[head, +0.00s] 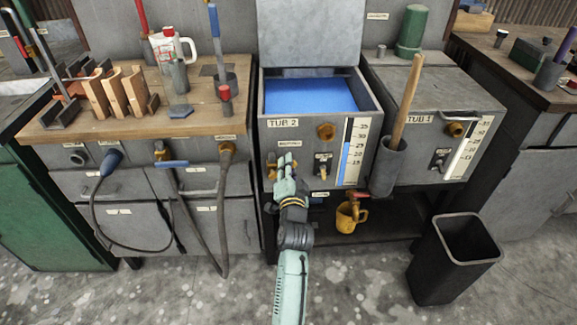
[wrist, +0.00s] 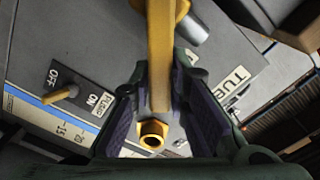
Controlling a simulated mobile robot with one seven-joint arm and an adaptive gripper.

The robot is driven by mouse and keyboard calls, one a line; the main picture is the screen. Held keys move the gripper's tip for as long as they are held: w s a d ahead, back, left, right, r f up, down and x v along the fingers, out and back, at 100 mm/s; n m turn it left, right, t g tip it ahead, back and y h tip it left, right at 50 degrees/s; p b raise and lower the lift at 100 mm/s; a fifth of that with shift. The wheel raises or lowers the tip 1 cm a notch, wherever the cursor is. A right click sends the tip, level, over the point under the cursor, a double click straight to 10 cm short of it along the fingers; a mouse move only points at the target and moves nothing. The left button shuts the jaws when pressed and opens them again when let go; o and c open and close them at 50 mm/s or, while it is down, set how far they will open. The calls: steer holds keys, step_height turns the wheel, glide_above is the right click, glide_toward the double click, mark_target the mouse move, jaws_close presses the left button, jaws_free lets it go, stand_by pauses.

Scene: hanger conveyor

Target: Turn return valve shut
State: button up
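Tub 2 (head: 300,110) has a small label (head: 289,143) on its upper left front, too small to read surely. A brass valve (head: 271,171) sits below it, partly behind my gripper (head: 285,160). In the wrist view a yellow lever (wrist: 160,55) runs from the top edge down between my two purple-padded fingers, with a brass hex nut (wrist: 152,135) near its lower end. My gripper (wrist: 160,85) is open around the lever, with narrow gaps at its sides. Any contact with the pads is hard to tell.
An ON/OFF toggle (wrist: 62,94) and a blue level gauge (head: 349,150) are on the same panel. A brass knob (head: 326,132) sits above the toggle. A wooden handle (head: 407,100) stands in a grey holder at right.

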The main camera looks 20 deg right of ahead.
jaws_close()
steer(key=shift+f, duration=0.1)
stand_by(0.5)
steer(key=shift+s+d+f+m+p, duration=0.15)
steer(key=shift+f+m+p, duration=0.3)
steer(key=shift+m, duration=0.8)
steer(key=shift+d+f+m+p, duration=0.25)
steer(key=shift+f+m, duration=0.45)
steer(key=shift+m, duration=0.5)
steer(key=shift+s+d+f+m+p, duration=0.15)
steer(key=shift+f+m+p, duration=0.3)
steer(key=shift+m, duration=0.8)
steer(key=shift+w+f, duration=0.1)
steer(key=shift+f, duration=0.05)
steer(key=o, duration=0.6)
jaws_free()
steer(key=shift+c, duration=0.2)
steer(key=v, duration=0.7)
steer(key=shift+s, duration=0.25)
